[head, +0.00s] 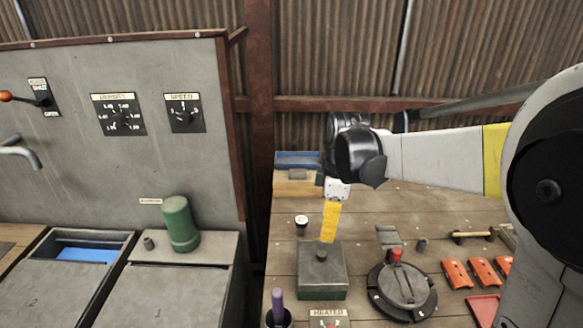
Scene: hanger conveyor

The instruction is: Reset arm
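My arm reaches in from the right and bends down at a black joint above the wooden bench (440,215). My gripper (335,190) is around the lower end of this joint, seen from behind. Its fingers cannot be made out, so I cannot tell if it is open or shut. A yellow upright strip (330,222) shows directly below it. I cannot tell whether it is held or part of my arm.
A purple handle (277,306) is at the front.

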